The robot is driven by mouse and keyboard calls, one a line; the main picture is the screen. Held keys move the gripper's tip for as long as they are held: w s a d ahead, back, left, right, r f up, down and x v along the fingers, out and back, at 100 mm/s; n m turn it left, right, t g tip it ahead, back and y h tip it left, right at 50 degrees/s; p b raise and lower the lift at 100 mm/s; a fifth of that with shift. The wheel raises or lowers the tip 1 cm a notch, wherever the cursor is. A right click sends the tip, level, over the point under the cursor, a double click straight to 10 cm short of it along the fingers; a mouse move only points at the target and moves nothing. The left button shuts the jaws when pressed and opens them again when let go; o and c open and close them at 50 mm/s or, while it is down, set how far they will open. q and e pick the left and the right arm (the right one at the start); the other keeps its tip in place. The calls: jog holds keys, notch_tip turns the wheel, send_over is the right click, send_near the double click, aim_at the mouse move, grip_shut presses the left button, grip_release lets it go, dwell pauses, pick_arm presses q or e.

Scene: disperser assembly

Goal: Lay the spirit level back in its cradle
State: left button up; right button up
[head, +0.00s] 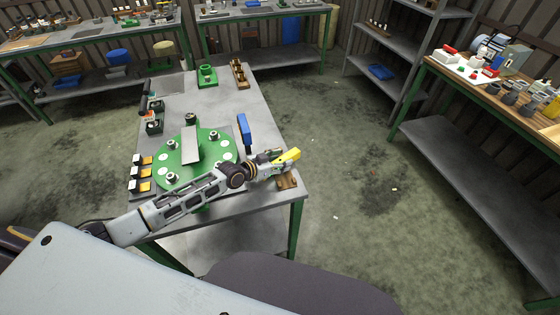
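The spirit level appears as a yellow bar (289,156) at the right edge of the grey table. My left arm reaches across the table from the left. Its gripper (272,157) is at the yellow bar and appears shut on it, holding it above the table's near right corner; the fingers are small and partly hidden. A small brown wooden block (287,181), which looks like the cradle, sits just below the bar on that corner. The bar is apart from it. My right gripper is not in view.
A green round plate (167,157) with several fittings fills the middle of the grey table (215,100). A blue upright piece (243,130) stands right of it. A wooden holder (239,75) and green part (207,75) are at the far end.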

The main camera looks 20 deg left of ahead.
aim_at(280, 161)
pick_arm(q)
jog(key=shift+r, duration=0.15)
jog(key=shift+v, duration=5.95)
jog(key=shift+a, duration=0.1)
jog(key=shift+s, duration=0.15)
